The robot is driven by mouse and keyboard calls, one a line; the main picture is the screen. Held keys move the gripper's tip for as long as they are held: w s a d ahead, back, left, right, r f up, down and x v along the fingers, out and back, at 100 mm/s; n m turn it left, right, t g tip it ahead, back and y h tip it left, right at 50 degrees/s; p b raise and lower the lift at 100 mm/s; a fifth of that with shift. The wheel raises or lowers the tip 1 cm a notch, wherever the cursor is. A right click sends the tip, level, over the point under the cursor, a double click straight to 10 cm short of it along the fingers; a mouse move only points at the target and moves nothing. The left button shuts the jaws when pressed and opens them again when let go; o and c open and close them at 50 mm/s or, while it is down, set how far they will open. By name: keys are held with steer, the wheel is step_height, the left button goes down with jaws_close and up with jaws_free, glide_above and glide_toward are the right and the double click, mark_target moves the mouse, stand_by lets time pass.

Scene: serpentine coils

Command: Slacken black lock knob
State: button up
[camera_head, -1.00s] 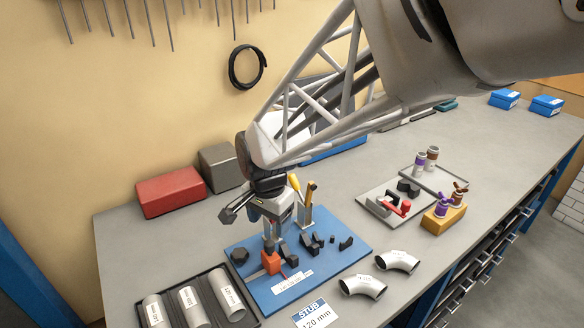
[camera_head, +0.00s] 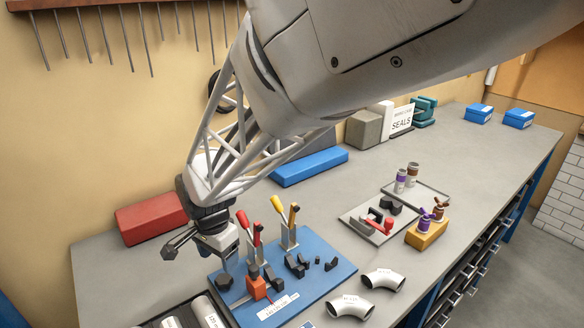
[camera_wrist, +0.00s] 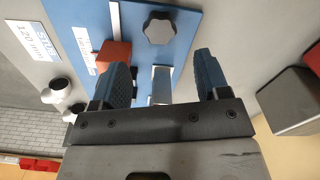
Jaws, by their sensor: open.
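The black lock knob (camera_head: 224,282) sits at the left part of the blue board (camera_head: 335,270). In the wrist view the lobed knob (camera_wrist: 160,28) lies flat on the board, beyond my fingertips and roughly centred between them. My gripper (camera_head: 230,262) hangs above the board's left side, close above the knob in the head view. In the wrist view my gripper (camera_wrist: 163,62) is open, with nothing held between its two dark fingers. A silver bar (camera_wrist: 160,85) shows between the fingers. An orange-red block (camera_head: 258,288) is beside the knob, and also shows in the wrist view (camera_wrist: 114,55).
Red-handled (camera_head: 244,222) and yellow-handled (camera_head: 278,206) toggle clamps stand upright at the board's back. Several black parts lie on the board. Pipe elbows (camera_head: 383,280) and a tray of tubes (camera_head: 170,312) are in front. A red box (camera_head: 150,218) stands behind left.

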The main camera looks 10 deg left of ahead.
mark_target(223, 279)
steer(key=shift+f, duration=3.7)
steer(key=shift+c, duration=0.3)
steer(key=c, duration=0.9)
